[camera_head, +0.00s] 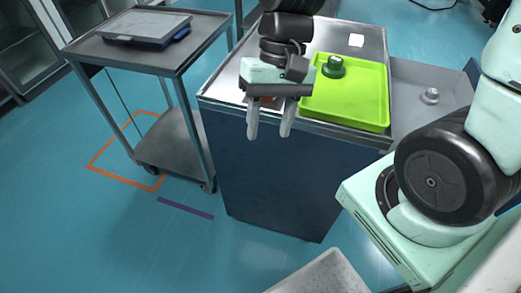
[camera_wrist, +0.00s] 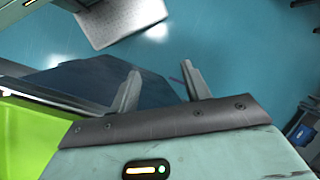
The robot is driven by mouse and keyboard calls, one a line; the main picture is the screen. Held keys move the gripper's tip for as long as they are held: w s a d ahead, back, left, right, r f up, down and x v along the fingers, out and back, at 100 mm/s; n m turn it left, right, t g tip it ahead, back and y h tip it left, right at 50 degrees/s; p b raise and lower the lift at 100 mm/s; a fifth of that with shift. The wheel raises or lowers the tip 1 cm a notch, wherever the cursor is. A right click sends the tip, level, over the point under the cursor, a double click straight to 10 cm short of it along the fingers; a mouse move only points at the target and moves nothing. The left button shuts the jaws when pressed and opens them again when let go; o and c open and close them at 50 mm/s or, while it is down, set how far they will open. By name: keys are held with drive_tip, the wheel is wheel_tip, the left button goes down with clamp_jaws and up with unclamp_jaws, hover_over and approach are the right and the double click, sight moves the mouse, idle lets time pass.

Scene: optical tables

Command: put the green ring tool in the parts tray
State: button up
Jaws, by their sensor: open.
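The green ring tool (camera_head: 333,66), a dark green round piece with a raised top, sits inside the lime-green tray (camera_head: 350,111), near its back left corner. I take this tray to be the parts tray; it lies on the metal top of a dark blue cabinet. It also shows at the left edge of the wrist view (camera_wrist: 28,135). My gripper (camera_head: 269,131) points down in front of the cabinet's front edge, left of the tray. Its two fingers are apart, with nothing between them in the wrist view (camera_wrist: 160,70). The tool is not seen in the wrist view.
A small orange-brown thing (camera_head: 268,102) is partly hidden behind my gripper. A grey surface with a metal knob-like piece (camera_head: 431,96) is to the right. A cart (camera_head: 150,60) with a flat panel stands left.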

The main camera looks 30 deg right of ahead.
drive_tip(key=s+a+r+n+t+h, duration=0.1)
drive_tip(key=s+a+n+t+h, duration=0.1)
drive_tip(key=s+a+n, duration=0.3)
drive_tip(key=s+n, duration=0.1)
drive_tip(key=n, duration=0.3)
drive_tip(key=shift+s+a+r+n+t+h, duration=0.15)
drive_tip(key=shift+a+r+n+t+h, duration=0.1)
drive_tip(key=shift+a+n+t+h, duration=0.05)
wheel_tip(320, 180, up, 5)
drive_tip(key=p, duration=0.5)
